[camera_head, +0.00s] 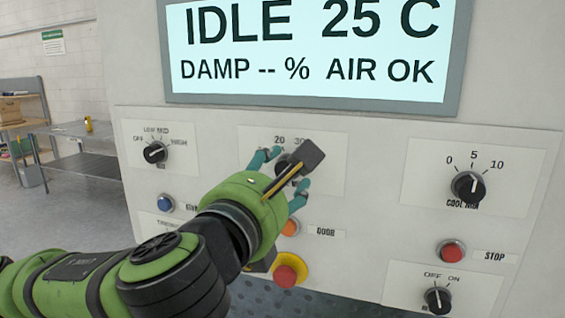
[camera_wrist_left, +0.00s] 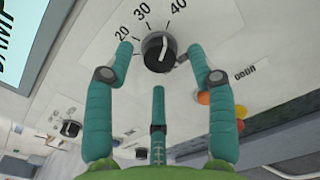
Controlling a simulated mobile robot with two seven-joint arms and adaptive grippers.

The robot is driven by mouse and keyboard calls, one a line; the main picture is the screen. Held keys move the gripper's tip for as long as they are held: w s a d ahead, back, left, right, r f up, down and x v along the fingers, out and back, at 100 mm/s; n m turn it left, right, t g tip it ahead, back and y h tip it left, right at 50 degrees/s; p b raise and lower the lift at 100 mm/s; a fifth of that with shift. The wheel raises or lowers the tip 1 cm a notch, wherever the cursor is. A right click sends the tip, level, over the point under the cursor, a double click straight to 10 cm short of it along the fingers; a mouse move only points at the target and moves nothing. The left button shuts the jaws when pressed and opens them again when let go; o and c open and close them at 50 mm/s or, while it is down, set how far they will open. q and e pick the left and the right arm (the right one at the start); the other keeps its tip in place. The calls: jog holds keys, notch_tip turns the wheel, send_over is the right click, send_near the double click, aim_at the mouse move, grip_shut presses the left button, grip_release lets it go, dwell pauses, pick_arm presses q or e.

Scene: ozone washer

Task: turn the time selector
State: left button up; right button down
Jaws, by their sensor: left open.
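The time selector appears to be the black knob on the middle white plate (camera_head: 325,163), which carries the numbers 20 and 30 in the head view. In the left wrist view the black knob (camera_wrist_left: 157,52) shows clearly, with 20, 30 and 40 around it. My left gripper (camera_head: 284,172) is in front of this knob and hides most of it. Its teal fingers are open. In the wrist view two fingertips are on either side of the knob, and a third finger is below it. I cannot tell whether they touch it. My right gripper is not in view.
A large display (camera_head: 320,50) reads IDLE 25 C. Other knobs include an OFF-LOW-MID-HIGH one (camera_head: 155,152), a 0-5-10 one (camera_head: 468,187) and an OFF-ON one (camera_head: 438,300). A big red button (camera_head: 289,270) and a red STOP button (camera_head: 452,252) are close by. A metal table (camera_head: 90,163) stands left.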

pick_arm(q)
jog(key=shift+x, duration=0.95)
grip_shut()
